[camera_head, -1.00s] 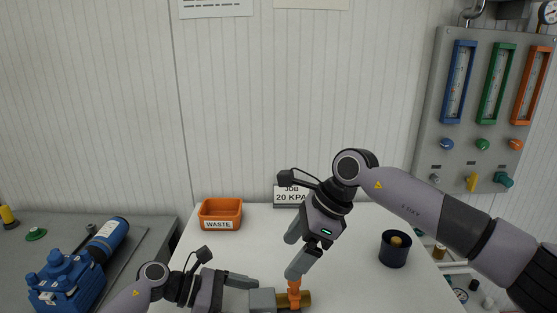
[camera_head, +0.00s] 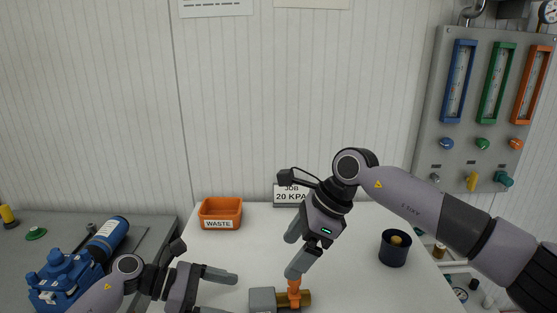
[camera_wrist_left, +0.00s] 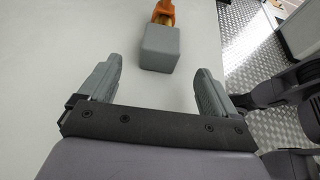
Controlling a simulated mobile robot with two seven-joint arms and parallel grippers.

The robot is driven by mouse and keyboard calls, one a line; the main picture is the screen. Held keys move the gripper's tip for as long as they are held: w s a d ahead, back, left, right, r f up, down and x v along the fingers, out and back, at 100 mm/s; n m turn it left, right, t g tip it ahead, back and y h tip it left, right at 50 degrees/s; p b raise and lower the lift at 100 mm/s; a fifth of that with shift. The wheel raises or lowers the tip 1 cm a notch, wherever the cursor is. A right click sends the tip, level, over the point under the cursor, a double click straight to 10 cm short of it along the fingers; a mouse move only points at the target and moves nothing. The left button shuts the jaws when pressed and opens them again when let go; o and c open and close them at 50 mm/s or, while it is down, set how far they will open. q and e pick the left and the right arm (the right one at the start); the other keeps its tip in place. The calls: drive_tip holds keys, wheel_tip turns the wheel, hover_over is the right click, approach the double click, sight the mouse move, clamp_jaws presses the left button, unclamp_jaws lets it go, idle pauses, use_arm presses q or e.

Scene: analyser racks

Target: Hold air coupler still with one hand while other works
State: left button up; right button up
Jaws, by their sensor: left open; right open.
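A grey block (camera_head: 262,299) lies on the white table with a brass cylinder (camera_head: 306,297) at its right end and an orange piece (camera_head: 294,292) standing up across the brass; I take this as the air coupler. In the left wrist view the grey block (camera_wrist_left: 160,47) is ahead of the fingers, with the orange piece (camera_wrist_left: 164,12) behind it. My left gripper (camera_head: 222,292) is open and empty, left of the block and apart from it. My right gripper (camera_head: 291,257) is open above the coupler; its lower fingertip is at the orange piece's top, contact unclear.
An orange waste bin (camera_head: 220,214) and a job sign (camera_head: 289,196) stand at the table's back. A dark blue round holder (camera_head: 395,249) is at the right. A blue pump (camera_head: 65,279) is on the left bench. The table between bin and coupler is clear.

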use_arm(q)
drive_tip(key=shift+a, duration=0.1)
drive_tip(key=shift+o, duration=0.8)
